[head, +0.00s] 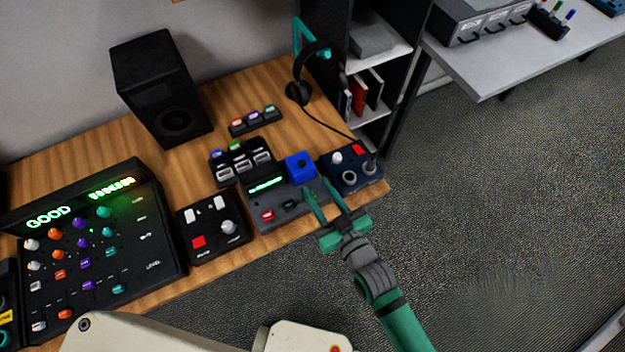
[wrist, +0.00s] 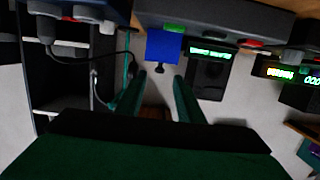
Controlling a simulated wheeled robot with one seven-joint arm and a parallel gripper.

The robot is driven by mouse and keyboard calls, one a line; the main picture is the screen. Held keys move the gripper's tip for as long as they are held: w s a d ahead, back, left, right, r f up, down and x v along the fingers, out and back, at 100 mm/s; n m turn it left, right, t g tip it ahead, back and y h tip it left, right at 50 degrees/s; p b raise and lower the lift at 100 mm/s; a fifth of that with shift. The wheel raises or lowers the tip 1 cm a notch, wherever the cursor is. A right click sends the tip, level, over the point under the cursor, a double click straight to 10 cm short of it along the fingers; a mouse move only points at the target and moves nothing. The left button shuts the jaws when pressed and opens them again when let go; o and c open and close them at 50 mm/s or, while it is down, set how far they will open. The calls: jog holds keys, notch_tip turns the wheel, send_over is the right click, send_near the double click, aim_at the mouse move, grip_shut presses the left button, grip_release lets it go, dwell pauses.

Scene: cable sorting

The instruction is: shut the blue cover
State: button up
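The blue cover (head: 300,167) is a small blue square piece with a dark spot, at the back right of a grey panel with a green display (head: 266,184). It also shows in the wrist view (wrist: 163,46), with a small dark knob at its lower edge. I cannot tell its exact tilt. My gripper (head: 317,187) is green, with its two fingers apart and nothing between them. It is near the table's front edge, just in front of the cover. In the wrist view the fingertips (wrist: 159,77) point toward the cover, with a gap between.
A dark blue box with knobs and a red button (head: 352,165) stands right of the cover. A black box with white switches (head: 212,226) stands left of the grey panel. Three switches (head: 240,160) are behind it. Open floor (head: 480,190) lies to the right.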

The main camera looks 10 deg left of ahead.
jog(key=shift+v, duration=1.6)
jog(key=shift+r, duration=0.15)
jog(key=s+d+f+m+t+h, duration=0.25)
jog(key=s+d+h, duration=0.35)
jog(key=s, duration=0.5)
jog(key=s+a+r+m+h, duration=0.1)
jog(key=s+m+h, duration=0.3)
jog(key=s, duration=0.4)
jog(key=shift+s+a+r+m+t, duration=0.35)
jog(key=shift+r+m+t, duration=0.15)
jog(key=shift+m, duration=0.35)
